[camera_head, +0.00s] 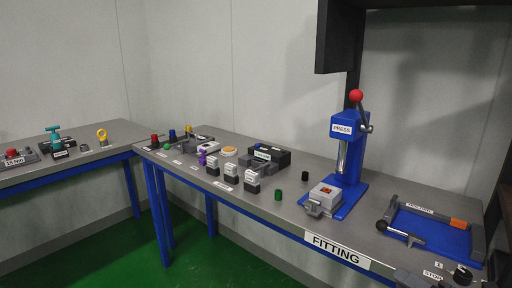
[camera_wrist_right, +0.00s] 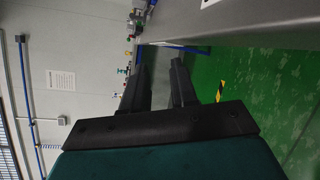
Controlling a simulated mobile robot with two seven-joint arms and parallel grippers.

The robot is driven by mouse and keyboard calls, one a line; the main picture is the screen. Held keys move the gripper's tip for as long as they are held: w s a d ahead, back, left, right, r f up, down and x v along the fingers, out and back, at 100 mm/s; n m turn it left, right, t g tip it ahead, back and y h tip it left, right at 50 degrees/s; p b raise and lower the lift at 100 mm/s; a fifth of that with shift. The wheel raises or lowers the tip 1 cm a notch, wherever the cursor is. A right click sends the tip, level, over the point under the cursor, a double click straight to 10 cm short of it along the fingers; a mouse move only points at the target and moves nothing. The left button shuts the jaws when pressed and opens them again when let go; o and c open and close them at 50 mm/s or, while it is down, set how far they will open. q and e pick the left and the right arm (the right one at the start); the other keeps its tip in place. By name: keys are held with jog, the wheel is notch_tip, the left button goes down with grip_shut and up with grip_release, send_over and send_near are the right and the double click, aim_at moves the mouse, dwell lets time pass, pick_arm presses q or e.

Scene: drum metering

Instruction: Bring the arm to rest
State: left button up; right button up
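My right gripper (camera_wrist_right: 157,85) shows in the right wrist view. Its two dark fingers stand apart with nothing between them. They point past the edge of a grey bench top, with the green floor and pale wall behind. In the head view I cannot make out this gripper clearly; a dark shape at the lower right edge is cut off. My left gripper is in neither view.
The fitting bench (camera_head: 290,215) carries a blue press (camera_head: 342,140), a grey fixture (camera_head: 323,199), a blue-based frame (camera_head: 435,233), a black knob (camera_head: 462,275) and several small parts. A second bench (camera_head: 95,158) stands left. Green floor (camera_head: 215,255) is clear.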

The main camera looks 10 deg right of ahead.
jog(key=s+a+f+m+g+h+p, duration=0.1)
jog(key=s+a+f+m, duration=0.4)
jog(key=a+m, duration=0.5)
jog(key=s+a+f+m+g+h+p, duration=0.1)
jog(key=s+a+f+m+g, duration=0.2)
jog(key=a+f+m, duration=0.6)
jog(key=s+a+m, duration=0.1)
jog(key=s+m, duration=0.1)
jog(key=m, duration=0.3)
jog(key=shift+s+a+f+g+h+p, duration=0.2)
jog(key=shift+s+g+h+p, duration=0.1)
jog(key=shift+g+h+p, duration=0.1)
jog(key=shift+d, duration=0.1)
